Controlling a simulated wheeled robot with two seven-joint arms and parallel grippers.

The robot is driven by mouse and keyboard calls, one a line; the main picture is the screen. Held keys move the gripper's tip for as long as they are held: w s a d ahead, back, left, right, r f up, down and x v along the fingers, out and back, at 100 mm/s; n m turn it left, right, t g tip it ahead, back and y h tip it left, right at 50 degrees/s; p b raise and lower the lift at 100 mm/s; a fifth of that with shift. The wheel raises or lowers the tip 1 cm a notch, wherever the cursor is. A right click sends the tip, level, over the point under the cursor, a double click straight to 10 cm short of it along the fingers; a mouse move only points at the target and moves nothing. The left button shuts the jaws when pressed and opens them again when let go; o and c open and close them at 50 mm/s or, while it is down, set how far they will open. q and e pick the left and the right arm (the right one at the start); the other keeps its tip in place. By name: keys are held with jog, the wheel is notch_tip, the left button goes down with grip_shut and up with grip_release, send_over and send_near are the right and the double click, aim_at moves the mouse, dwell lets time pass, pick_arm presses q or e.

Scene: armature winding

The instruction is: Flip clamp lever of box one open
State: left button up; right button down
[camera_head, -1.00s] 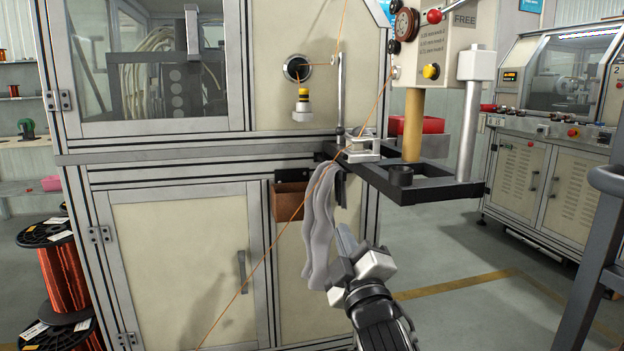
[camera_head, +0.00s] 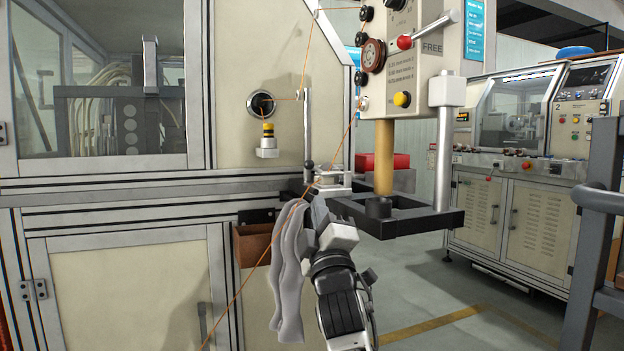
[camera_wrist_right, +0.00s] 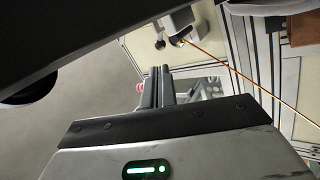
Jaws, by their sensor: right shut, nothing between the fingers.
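The cream box (camera_head: 428,80) with a "FREE" label stands at upper right of centre in the head view. A light lever with a red end (camera_head: 404,42) crosses its front just above the label, its pale end pointing up to the right. I cannot tell which number the box has. My right gripper (camera_head: 319,210) is shut and empty, below and left of the box, close to the grey cloth and the dark bracket. Its closed fingers show in the right wrist view (camera_wrist_right: 158,88). My left gripper is out of view.
A grey cloth (camera_head: 291,265) hangs left of my right gripper. An orange wire (camera_head: 249,278) runs diagonally past it. A black bracket frame (camera_head: 400,228) with a tan post (camera_head: 384,160) stands to the right. A grey railing (camera_head: 598,195) is at far right.

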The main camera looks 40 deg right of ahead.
aim_at(311, 168)
jog(key=x, duration=0.9)
jog(key=shift+r+m, duration=0.1)
jog(key=shift+m, duration=0.2)
